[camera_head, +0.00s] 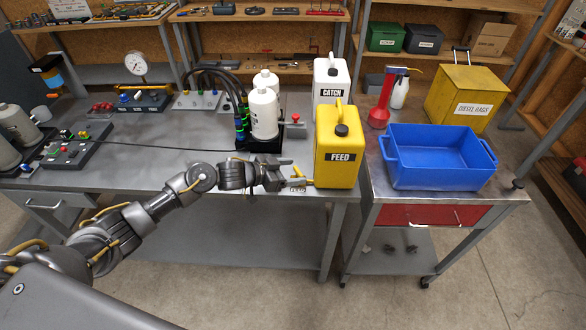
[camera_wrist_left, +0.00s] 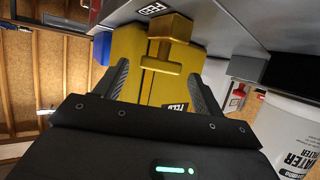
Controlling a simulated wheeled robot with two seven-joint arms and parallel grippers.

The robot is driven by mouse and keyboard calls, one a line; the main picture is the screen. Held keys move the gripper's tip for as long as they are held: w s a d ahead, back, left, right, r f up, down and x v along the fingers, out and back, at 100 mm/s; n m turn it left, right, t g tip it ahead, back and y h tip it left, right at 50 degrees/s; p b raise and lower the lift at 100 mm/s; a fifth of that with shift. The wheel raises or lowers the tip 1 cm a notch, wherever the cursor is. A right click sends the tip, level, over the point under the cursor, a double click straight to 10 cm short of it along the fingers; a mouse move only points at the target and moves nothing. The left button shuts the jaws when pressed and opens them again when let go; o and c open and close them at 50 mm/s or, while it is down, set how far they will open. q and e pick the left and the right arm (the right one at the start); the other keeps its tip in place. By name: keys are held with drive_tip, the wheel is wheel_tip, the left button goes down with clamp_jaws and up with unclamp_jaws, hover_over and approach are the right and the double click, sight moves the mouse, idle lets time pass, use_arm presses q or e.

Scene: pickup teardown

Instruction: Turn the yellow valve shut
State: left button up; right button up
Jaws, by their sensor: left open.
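The yellow FEED can (camera_head: 338,150) stands upright at the right end of the grey bench. A small yellow valve piece (camera_head: 302,182) sticks out low on its left side; a white label lies beside it. In the left wrist view the yellow valve (camera_wrist_left: 170,30) appears as a blocky handle in front of a wider yellow body. My left gripper (camera_head: 291,173) is open, pointing right at the valve. In the wrist view its two fingers (camera_wrist_left: 163,78) lie on either side of the yellow parts; contact cannot be told. My right gripper is not in view.
A white CATCH can (camera_head: 330,85) stands behind the FEED can. White filters (camera_head: 264,110) and a red knob (camera_head: 295,118) are left of it. A blue bin (camera_head: 438,175) sits on the cart to the right. A black cable crosses the bench.

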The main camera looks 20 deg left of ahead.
use_arm(q)
drive_tip(key=shift+w+d+f, duration=0.2)
drive_tip(key=shift+w+d, duration=0.1)
drive_tip(key=c, duration=1)
drive_tip(key=shift+w+a+f+m+g+h+b, duration=0.1)
drive_tip(key=shift+w+a+m+g+h+b, duration=0.05)
drive_tip(key=shift+m+g+h+b, duration=0.5)
drive_tip(key=m+g+b, duration=0.1)
drive_tip(key=b, duration=0.1)
drive_tip(key=m+g+h+b, duration=0.1)
drive_tip(key=b, duration=0.1)
drive_tip(key=m+g+h+b, duration=0.1)
drive_tip(key=m+g+b, duration=0.1)
drive_tip(key=b, duration=0.1)
drive_tip(key=shift+w+a+f, duration=0.1)
drive_tip(key=shift+w, duration=0.15)
drive_tip(key=shift+o, duration=0.2)
drive_tip(key=shift+r+m+g+b, duration=0.2)
drive_tip(key=shift+m+g+b, duration=0.25)
drive_tip(key=shift+b, duration=0.15)
drive_tip(key=o, duration=1)
drive_tip(key=shift+c, duration=0.2)
